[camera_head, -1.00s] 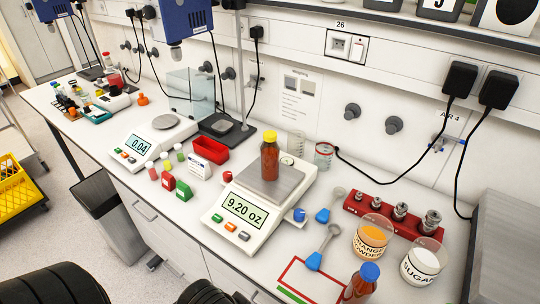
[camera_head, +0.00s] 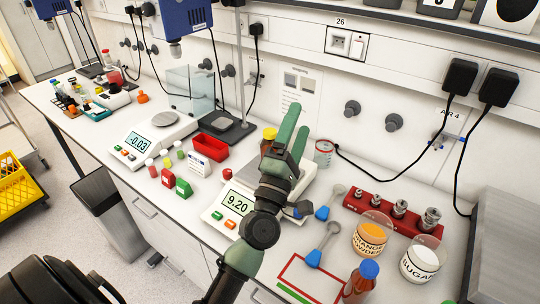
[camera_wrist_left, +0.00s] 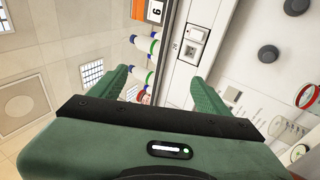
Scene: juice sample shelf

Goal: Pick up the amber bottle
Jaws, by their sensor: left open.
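A reddish-brown bottle with a yellow cap (camera_head: 268,134) stands on the pan of the front scale (camera_head: 229,210). Only its cap and a sliver below show; my left gripper and wrist hide the rest. A second reddish-brown bottle with a blue cap (camera_head: 361,283) stands at the front right of the bench. My left gripper (camera_head: 297,120) is raised in front of the scale, its fingers pointing up and overlapping the yellow-capped bottle in the head view. In the left wrist view the fingers (camera_wrist_left: 160,77) are apart with nothing between them; neither bottle shows there. My right gripper is not in view.
Orange (camera_head: 370,238) and sugar (camera_head: 421,259) beakers stand right of the scale, before a red weight rack (camera_head: 361,206). Blue-handled spoons (camera_head: 322,243) lie nearby. A red bin (camera_head: 211,149) and small bottles stand left. A wire-linked red-rimmed jar (camera_head: 324,152) is behind.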

